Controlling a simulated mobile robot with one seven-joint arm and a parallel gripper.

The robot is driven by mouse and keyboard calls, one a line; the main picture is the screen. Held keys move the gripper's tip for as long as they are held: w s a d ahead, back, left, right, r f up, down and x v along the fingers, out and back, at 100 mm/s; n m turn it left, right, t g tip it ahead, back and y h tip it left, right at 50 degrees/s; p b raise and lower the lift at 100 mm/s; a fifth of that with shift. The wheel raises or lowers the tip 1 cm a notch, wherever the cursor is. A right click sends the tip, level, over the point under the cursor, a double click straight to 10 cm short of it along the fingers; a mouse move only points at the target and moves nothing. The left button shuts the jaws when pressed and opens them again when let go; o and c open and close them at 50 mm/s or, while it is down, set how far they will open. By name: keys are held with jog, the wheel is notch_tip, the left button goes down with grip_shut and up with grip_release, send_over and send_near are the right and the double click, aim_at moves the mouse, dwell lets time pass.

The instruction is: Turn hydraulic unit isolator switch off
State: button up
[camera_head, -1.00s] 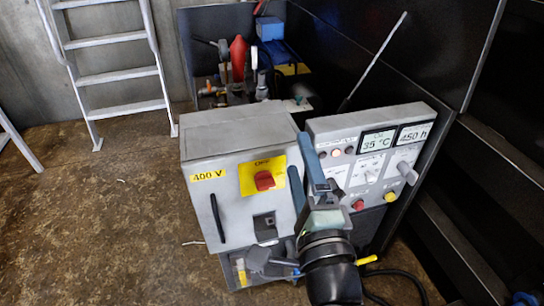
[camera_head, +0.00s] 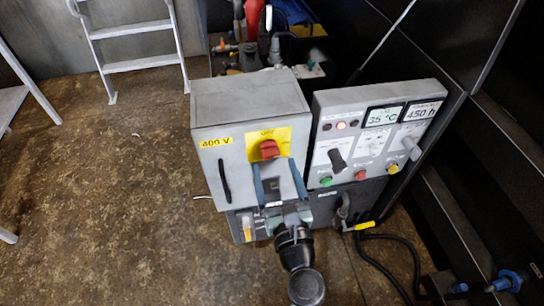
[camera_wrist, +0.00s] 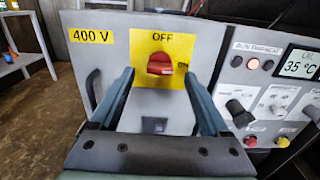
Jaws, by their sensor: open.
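The isolator switch is a red rotary knob (camera_head: 269,149) on a yellow plate (camera_head: 283,136) on the front of a grey cabinet (camera_head: 250,103) marked 400 V. In the wrist view the red knob (camera_wrist: 161,63) sits below the word OFF, and its grip looks roughly horizontal. My gripper (camera_head: 276,165) is open and empty, its two blue-grey fingers pointing up at the cabinet front. In the wrist view the fingers (camera_wrist: 162,78) stand to the left and right of the knob, apart from it. Whether they reach its depth I cannot tell.
A control panel (camera_head: 375,135) with displays, buttons and knobs stands close on the right. A black handle (camera_head: 224,181) is on the cabinet's left front. Black cables (camera_head: 405,250) lie at lower right.

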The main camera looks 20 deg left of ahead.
aim_at(271, 156)
jog(key=shift+x, duration=2.05)
jog(key=shift+c, duration=0.2)
grip_shut()
